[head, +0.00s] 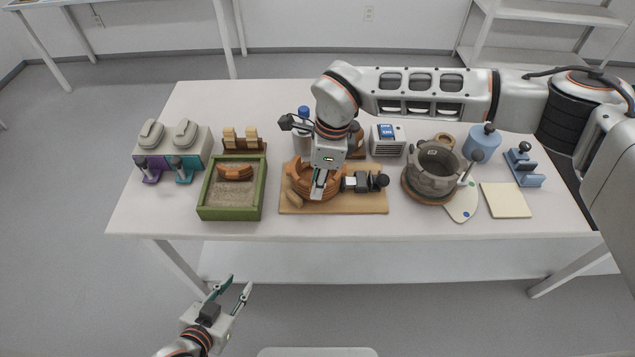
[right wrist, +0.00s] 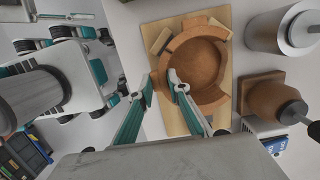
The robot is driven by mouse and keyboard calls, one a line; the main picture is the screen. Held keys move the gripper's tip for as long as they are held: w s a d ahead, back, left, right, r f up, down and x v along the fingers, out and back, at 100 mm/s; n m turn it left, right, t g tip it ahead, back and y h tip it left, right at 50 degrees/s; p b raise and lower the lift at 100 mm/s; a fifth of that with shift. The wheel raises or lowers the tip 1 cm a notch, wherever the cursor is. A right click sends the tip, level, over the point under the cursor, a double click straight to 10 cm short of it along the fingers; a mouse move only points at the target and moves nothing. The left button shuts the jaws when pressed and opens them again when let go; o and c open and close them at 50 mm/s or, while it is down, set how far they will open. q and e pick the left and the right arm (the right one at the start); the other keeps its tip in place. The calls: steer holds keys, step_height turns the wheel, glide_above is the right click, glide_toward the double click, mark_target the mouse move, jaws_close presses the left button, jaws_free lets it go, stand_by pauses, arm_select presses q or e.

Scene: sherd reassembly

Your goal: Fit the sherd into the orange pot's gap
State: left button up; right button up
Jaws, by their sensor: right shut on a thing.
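The orange pot (head: 302,182) stands on a wooden board, and its round inside shows in the right wrist view (right wrist: 198,72). My right gripper (head: 318,192) is at the pot's near side. In the right wrist view its green-lined fingers (right wrist: 160,82) are a little apart, one over the pot's inside and one outside its near wall. It is shut on an orange sherd, mostly hidden; I cannot tell whether this is seated in the gap. Another curved orange piece (head: 235,172) lies in the green sand tray (head: 228,213). My left gripper (head: 232,290) is open and empty, in front of the table.
The wooden board (head: 370,202) carries a dark clamp (head: 362,182) right of the pot and wooden wedges (right wrist: 160,41) at its left. A grey pot (head: 437,172) stands to the right. Bottles stand behind. A cream pad (head: 506,200) lies further right.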

steer(key=o, duration=1)
steer(key=r, duration=0.4)
steer(key=d+r, duration=0.1)
steer(key=r, duration=0.6)
steer(key=shift+w+d+r, duration=0.1)
steer(key=shift+d+r, duration=0.3)
